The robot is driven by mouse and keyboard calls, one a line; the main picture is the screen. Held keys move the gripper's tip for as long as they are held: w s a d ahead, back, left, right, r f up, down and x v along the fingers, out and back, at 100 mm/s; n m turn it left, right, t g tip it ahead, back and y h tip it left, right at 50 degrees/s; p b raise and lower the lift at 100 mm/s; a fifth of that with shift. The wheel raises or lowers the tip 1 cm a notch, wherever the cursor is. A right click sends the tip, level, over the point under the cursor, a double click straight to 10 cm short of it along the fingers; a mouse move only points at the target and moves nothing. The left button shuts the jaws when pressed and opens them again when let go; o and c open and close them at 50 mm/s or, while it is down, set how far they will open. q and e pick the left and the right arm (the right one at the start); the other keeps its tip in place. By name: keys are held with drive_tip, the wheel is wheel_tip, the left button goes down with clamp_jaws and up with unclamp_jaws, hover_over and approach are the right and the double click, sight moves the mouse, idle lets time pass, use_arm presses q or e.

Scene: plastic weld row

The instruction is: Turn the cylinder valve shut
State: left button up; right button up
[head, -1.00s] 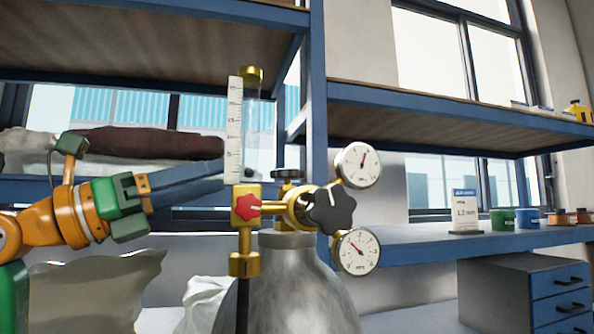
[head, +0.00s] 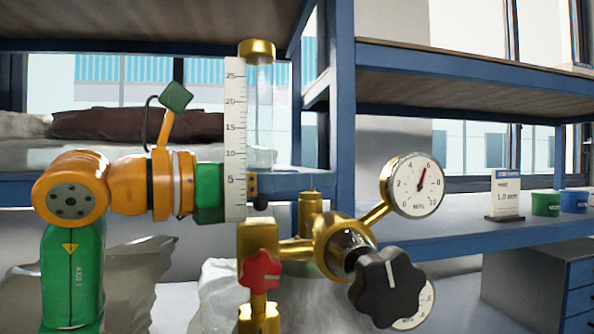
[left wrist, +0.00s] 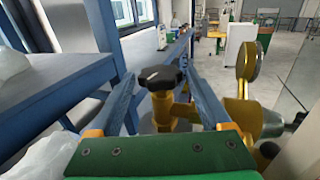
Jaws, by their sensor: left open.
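The cylinder valve's black lobed handwheel (left wrist: 161,77) shows in the left wrist view on a brass stem. It stands between the two blue fingers of my open left gripper (left wrist: 159,80), near their tips, with a visible gap on each side. In the head view my left gripper (head: 305,183) reaches right behind the flowmeter tube, and its blue finger hides the handwheel. The brass valve stem (head: 310,208) shows just below it. The grey cylinder (head: 312,312) is mostly hidden behind the regulator. My right gripper is not in view.
In front stand the flowmeter scale (head: 235,135), a red knob (head: 260,269), a pressure gauge (head: 416,186) and a large black regulator knob (head: 387,286), which partly covers a second gauge. A blue shelf post (head: 341,100) rises behind. Cups (head: 546,204) stand on the right shelf.

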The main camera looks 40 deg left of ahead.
use_arm(q)
drive_tip(key=shift+w+d, duration=0.1)
drive_tip(key=shift+w, duration=0.1)
drive_tip(key=shift+s, duration=0.1)
drive_tip(key=c, duration=1.1)
drive_tip(key=shift+h, duration=0.3)
